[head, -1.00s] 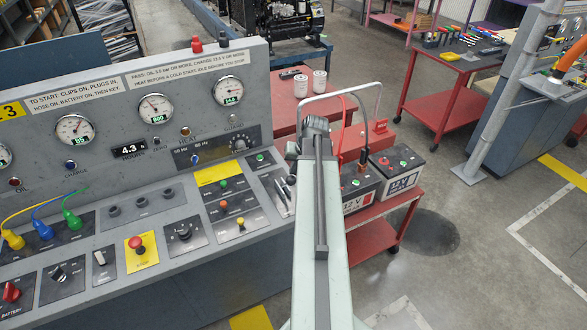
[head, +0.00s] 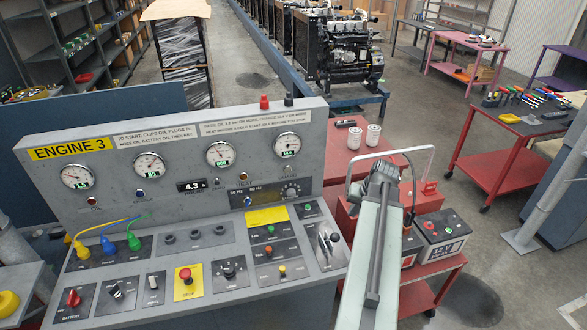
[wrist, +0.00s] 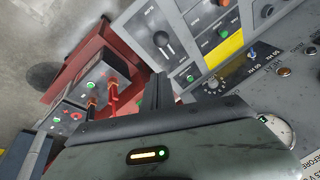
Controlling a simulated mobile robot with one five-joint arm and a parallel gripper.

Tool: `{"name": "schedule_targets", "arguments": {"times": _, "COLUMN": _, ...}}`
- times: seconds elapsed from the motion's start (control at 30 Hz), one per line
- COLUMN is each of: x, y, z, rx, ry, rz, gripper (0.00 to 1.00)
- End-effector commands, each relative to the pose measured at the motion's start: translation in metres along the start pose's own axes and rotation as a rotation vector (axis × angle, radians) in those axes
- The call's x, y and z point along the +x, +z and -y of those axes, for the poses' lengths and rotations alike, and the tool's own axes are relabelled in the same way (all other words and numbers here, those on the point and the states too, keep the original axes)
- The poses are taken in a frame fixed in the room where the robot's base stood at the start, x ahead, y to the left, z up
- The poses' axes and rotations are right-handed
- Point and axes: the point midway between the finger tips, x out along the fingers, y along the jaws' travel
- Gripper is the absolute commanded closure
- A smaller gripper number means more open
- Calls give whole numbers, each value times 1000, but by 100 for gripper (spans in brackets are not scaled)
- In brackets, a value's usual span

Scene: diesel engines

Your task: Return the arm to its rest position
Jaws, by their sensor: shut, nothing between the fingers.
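My arm (head: 372,255) is pale green with a dark strip. In the head view it reaches up from the bottom edge, in front of the red trolley and just right of the grey console (head: 160,255). Its far end, near the trolley's hoop, is dark and small there. In the wrist view my gripper (wrist: 157,92) shows as dark fingers beyond the pale housing, shut and empty. The fingers appear between the red trolley and the console's switch panels. I cannot tell how far they are from either.
Two 12 V batteries (head: 440,232) stand on the red trolley (head: 435,285), partly behind my arm. White cans (head: 373,135) stand behind them. A red tool table (head: 500,155) and a pale post (head: 550,200) are at the right. Grey floor (head: 520,285) lies between.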

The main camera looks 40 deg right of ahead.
Motion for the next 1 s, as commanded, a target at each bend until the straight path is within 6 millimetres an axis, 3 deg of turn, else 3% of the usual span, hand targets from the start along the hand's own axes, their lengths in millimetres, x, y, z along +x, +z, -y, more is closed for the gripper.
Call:
{"name": "schedule_targets", "arguments": {"times": 0.17, "x": 12, "y": 2, "z": 13, "rx": -23, "ry": -7, "rz": 6, "gripper": 100}}
{"name": "schedule_targets", "arguments": {"times": 0.27, "x": 46, "y": 12, "z": 58, "rx": -101, "ry": -30, "rz": 26, "gripper": 100}}
{"name": "schedule_targets", "arguments": {"times": 0.37, "x": 91, "y": 36, "z": 129, "rx": -225, "ry": -64, "rz": 58, "gripper": 100}}
{"name": "schedule_targets", "arguments": {"times": 0.5, "x": 146, "y": 93, "z": 228, "rx": -418, "ry": -92, "rz": 116, "gripper": 100}}
{"name": "schedule_targets", "arguments": {"times": 0.57, "x": 167, "y": 126, "z": 264, "rx": -500, "ry": -95, "rz": 147, "gripper": 100}}
{"name": "schedule_targets", "arguments": {"times": 0.7, "x": 208, "y": 213, "z": 335, "rx": -685, "ry": -83, "rz": 221, "gripper": 100}}
{"name": "schedule_targets", "arguments": {"times": 0.8, "x": 226, "y": 271, "z": 366, "rx": -793, "ry": -55, "rz": 269, "gripper": 100}}
{"name": "schedule_targets", "arguments": {"times": 0.9, "x": 233, "y": 313, "z": 378, "rx": -861, "ry": -10, "rz": 306, "gripper": 100}}
{"name": "schedule_targets", "arguments": {"times": 0.97, "x": 232, "y": 329, "z": 373, "rx": -876, "ry": 36, "rz": 328, "gripper": 100}}
{"name": "schedule_targets", "arguments": {"times": 1.0, "x": 224, "y": 326, "z": 362, "rx": -854, "ry": 76, "rz": 340, "gripper": 100}}
